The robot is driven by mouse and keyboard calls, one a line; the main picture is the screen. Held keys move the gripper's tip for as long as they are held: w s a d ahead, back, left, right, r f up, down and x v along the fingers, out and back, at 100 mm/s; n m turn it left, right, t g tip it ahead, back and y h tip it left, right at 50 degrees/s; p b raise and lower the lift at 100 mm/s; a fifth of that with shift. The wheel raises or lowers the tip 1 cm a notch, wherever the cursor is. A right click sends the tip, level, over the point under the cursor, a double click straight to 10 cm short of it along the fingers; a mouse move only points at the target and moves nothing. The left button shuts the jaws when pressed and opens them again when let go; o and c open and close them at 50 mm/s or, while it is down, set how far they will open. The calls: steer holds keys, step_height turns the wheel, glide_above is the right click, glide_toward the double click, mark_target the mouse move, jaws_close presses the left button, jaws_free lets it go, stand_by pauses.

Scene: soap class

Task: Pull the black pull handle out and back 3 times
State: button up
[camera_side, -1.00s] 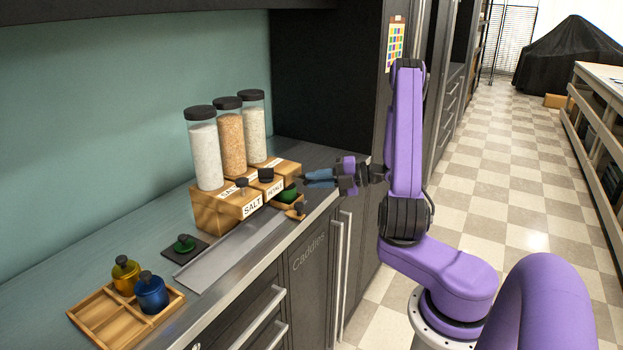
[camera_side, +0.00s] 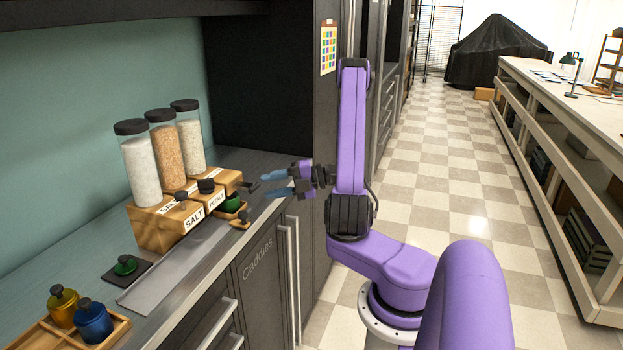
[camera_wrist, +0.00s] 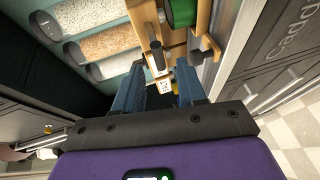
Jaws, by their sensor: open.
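A black pull handle (camera_side: 249,187) sticks out at the far right end of the wooden dispenser (camera_side: 160,232). In the wrist view a black handle (camera_wrist: 157,57) shows just ahead of the gap between my fingertips. My gripper (camera_side: 264,184) is open and empty, its two blue fingers pointing at that handle from the right. In the wrist view my gripper (camera_wrist: 161,70) has one finger on each side of the gap. Whether a finger touches the handle cannot be told.
Three capped jars, one of them white (camera_side: 141,170), stand on the dispenser. Other black knobs (camera_side: 181,196) are at its front.

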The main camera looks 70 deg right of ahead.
steer(key=v, duration=1.5)
stand_by(0.3)
steer(key=shift+w+a+r+g, duration=0.15)
steer(key=shift+g, duration=0.15)
jaws_close()
steer(key=n+g+h, duration=0.6)
steer(key=n+g, duration=0.1)
steer(key=n, duration=0.7)
glide_toward(255, 186)
steer(key=x, duration=0.7)
